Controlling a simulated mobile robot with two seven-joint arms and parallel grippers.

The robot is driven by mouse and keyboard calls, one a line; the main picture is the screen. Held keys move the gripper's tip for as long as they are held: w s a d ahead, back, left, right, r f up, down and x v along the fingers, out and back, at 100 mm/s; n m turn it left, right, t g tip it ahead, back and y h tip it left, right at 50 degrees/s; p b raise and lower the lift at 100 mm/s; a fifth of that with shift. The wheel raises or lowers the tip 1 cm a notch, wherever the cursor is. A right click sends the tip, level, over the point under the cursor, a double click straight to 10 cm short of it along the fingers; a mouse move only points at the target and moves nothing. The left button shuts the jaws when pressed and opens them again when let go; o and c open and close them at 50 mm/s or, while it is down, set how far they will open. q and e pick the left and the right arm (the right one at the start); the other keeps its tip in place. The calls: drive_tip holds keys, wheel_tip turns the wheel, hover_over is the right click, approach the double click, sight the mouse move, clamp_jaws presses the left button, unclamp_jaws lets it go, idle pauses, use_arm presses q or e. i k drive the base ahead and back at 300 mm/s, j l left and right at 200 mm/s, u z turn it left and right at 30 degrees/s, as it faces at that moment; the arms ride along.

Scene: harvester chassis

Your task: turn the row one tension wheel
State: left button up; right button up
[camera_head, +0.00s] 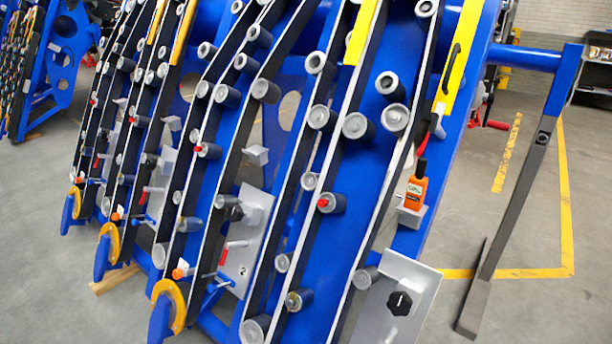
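A black lobed hand wheel (399,303) with a white mark on its face sits on a grey plate (425,284) at the bottom right of the nearest row in the head view. It looks like the tension wheel, though no row number is clearly readable beside it. A similar dark knob (237,213) sits on another grey plate (262,205) farther left, with a mark like a 2 low on that plate. Neither of my grippers shows in this view.
Blue row frames with black belts and grey rollers (355,125) fill the middle and left. An orange bottle (415,188) stands on a small grey bracket above the near plate. A dark bar (515,195) slants down at the right. Grey floor (540,310) is open at the lower right.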

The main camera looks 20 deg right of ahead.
sight(400, 303)
drive_tip(key=k+l+z, duration=0.1)
drive_tip(key=z, duration=0.25)
drive_tip(key=l+z, duration=0.5)
drive_tip(key=z, duration=0.15)
